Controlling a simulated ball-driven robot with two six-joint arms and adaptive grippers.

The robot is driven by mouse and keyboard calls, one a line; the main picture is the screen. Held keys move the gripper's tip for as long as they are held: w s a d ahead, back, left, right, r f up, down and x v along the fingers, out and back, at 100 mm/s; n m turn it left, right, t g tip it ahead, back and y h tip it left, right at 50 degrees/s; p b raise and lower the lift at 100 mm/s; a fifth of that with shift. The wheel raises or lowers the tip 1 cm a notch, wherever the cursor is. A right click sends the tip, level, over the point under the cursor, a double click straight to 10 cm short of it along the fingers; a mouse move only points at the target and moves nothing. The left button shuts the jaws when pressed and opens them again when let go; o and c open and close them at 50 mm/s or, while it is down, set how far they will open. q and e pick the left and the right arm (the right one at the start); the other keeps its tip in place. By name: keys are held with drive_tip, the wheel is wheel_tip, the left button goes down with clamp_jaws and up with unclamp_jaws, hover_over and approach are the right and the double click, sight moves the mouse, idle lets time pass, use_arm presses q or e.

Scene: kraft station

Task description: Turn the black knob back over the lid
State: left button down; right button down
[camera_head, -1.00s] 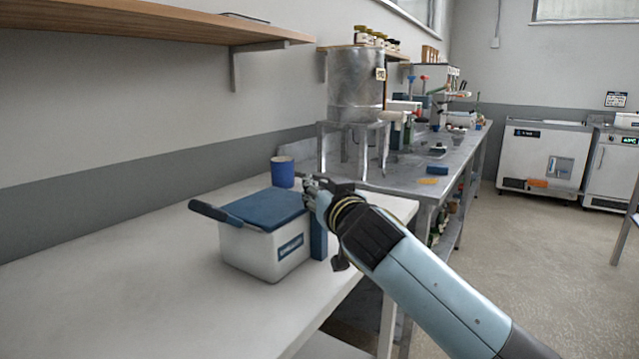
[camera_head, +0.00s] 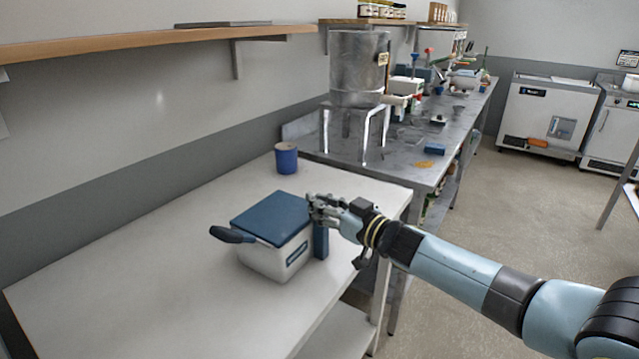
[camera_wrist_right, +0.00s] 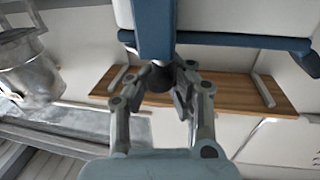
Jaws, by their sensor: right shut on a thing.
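A white box (camera_head: 262,262) with a flat blue lid (camera_head: 270,216) stands on the white table, the lid lying shut on top. My right gripper (camera_head: 313,206) is at the lid's right edge. In the right wrist view the black knob (camera_wrist_right: 157,79) sits between the closed fingers, beside a blue part (camera_wrist_right: 155,30) of the box. The gripper hides the knob in the head view. My left gripper is not in view.
A blue cup (camera_head: 286,159) stands behind the box. A metal bench (camera_head: 400,160) with a steel tank (camera_head: 357,70) adjoins at the back right. A wooden shelf (camera_head: 130,38) hangs on the wall above. The white table (camera_head: 120,270) is clear on the left.

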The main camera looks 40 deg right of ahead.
drive_tip(key=shift+d+n+y, duration=0.1)
drive_tip(key=shift+n+y, duration=0.4)
drive_tip(key=shift+y, duration=0.1)
drive_tip(key=shift+f+n+g+y, duration=0.1)
drive_tip(key=shift+n+g+y, duration=0.3)
drive_tip(key=shift+y, duration=0.3)
drive_tip(key=n+g+y+b, duration=0.1)
drive_tip(key=y+b, duration=0.1)
drive_tip(key=n+g+y+b, duration=0.1)
drive_tip(key=n+y+b, duration=0.1)
drive_tip(key=n+g+y+b, duration=0.1)
drive_tip(key=y+b, duration=0.1)
drive_tip(key=shift+f+n+g, duration=0.3)
drive_tip(key=shift+f+g, duration=0.05)
drive_tip(key=shift+g, duration=0.05)
drive_tip(key=n+g+y+b, duration=0.2)
drive_tip(key=b, duration=0.3)
drive_tip(key=n+g+y+b, duration=0.2)
drive_tip(key=g+b, duration=0.1)
drive_tip(key=b, duration=0.2)
drive_tip(key=shift+s+r+b, duration=0.1)
drive_tip(key=shift+r+b, duration=0.1)
drive_tip(key=shift+b, duration=0.2)
drive_tip(key=shift+r+n+g+b, duration=0.25)
drive_tip(key=shift+n+g+b, duration=0.15)
drive_tip(key=shift+g+b, duration=0.2)
drive_tip(key=shift+r, duration=0.1)
